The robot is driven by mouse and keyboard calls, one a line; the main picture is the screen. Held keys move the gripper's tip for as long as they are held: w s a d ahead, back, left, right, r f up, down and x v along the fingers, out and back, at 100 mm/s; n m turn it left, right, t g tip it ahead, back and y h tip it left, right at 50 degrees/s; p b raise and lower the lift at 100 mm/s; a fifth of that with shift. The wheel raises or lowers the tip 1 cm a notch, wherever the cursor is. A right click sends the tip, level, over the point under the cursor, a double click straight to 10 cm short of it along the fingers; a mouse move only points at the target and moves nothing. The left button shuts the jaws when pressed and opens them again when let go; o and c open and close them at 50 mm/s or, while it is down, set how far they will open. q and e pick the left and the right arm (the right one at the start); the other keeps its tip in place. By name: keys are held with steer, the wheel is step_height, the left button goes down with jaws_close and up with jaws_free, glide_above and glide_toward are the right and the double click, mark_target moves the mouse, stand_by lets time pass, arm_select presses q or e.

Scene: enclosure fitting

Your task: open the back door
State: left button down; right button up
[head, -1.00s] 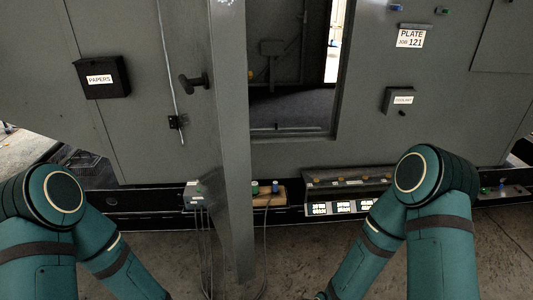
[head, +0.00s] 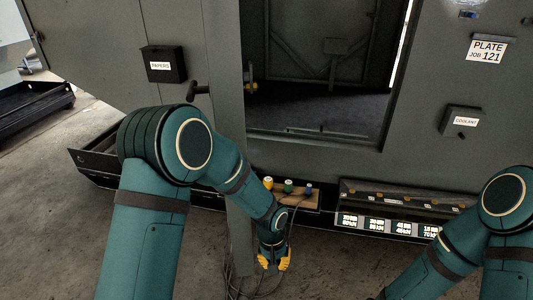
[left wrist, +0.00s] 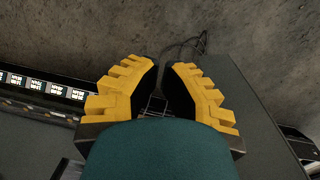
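Through the opening in the grey enclosure wall I see a braced dark panel (head: 335,45) at the back of the interior, which looks like the back door. A thin bright strip shows along its right side; I cannot tell how far it stands open. A dark handle (head: 197,90) is at the left of the opening. My left gripper (head: 274,260) has yellow fingers and hangs low in front of the enclosure, beside a grey upright panel (head: 238,240). In the left wrist view its fingers (left wrist: 166,65) are apart with nothing between them. My right gripper is out of view.
A papers box (head: 163,65) and a coolant box (head: 461,121) stick out from the wall. A ledge with colored knobs (head: 288,187) and a labeled rack (head: 390,224) run below the opening. Cables (head: 236,285) lie near my left gripper. Open floor (head: 60,220) is at left.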

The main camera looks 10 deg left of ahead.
arm_select(q)
steer(key=w+d+r+n+t+y+p, duration=0.15)
steer(key=w+r+y, duration=0.3)
steer(key=r, duration=1.25)
steer(key=w+r+n+t+y+p, duration=0.1)
steer(key=w+r+n+y+p, duration=0.3)
steer(key=r, duration=1.3)
steer(key=w+a+f+b, duration=0.1)
steer(key=a+f+b, duration=0.1)
steer(key=a+f, duration=0.5)
steer(key=shift+a+f+m, duration=0.25)
steer(key=shift+a+m, duration=0.1)
steer(key=shift+a, duration=0.9)
